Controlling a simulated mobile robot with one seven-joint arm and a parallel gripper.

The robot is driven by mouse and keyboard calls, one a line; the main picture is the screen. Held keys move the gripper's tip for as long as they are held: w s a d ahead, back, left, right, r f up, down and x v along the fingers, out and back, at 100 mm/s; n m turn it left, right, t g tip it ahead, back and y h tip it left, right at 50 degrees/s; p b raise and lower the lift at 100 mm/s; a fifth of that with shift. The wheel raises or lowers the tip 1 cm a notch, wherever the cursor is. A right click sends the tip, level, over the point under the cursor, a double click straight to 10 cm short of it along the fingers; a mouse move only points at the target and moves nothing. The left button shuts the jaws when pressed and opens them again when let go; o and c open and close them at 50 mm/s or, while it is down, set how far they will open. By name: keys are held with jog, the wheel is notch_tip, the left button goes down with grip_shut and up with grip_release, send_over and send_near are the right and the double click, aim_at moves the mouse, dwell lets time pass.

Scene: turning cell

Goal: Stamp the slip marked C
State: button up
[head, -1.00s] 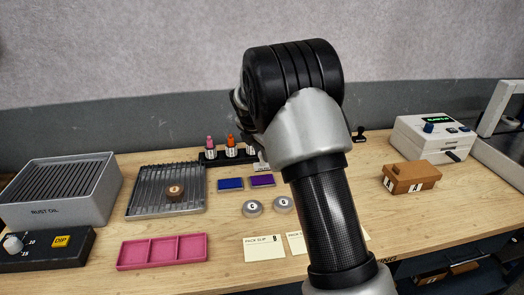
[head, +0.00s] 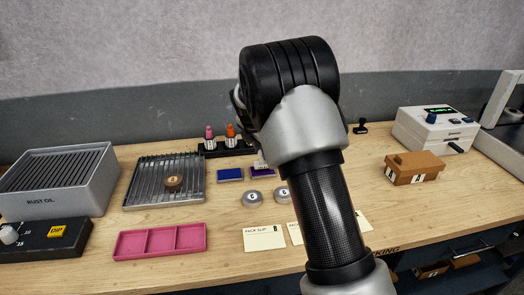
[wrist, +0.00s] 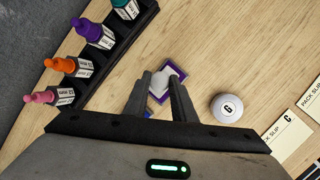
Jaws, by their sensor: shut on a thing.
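My gripper (wrist: 160,95) is shut on a small pale thing (wrist: 172,78), seemingly a stamp, over the purple ink pad (wrist: 153,98). I cannot tell whether it touches the pad. In the head view my arm hides most of the gripper; the purple pad (head: 263,171) shows beside the blue pad (head: 230,175). A slip (wrist: 285,138) whose letter looks like C lies at the right of the wrist view; in the head view its left part (head: 295,234) shows beside my arm. The slip marked B (head: 264,238) lies left of it. Another slip (head: 363,223) is mostly hidden.
Two round lettered pieces (head: 252,198) (head: 282,195) lie between pads and slips. Bottles stand in a black rack (head: 222,151) behind. A pink tray (head: 160,241) and a metal rack (head: 150,192) are at left, a brown block (head: 415,170) at right. A black stamp (head: 361,127) stands behind.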

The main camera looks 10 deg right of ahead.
jog(key=shift+f, duration=0.55)
dwell(0.9)
jog(key=shift+r+p, duration=2.65)
jog(key=shift+r, duration=0.9)
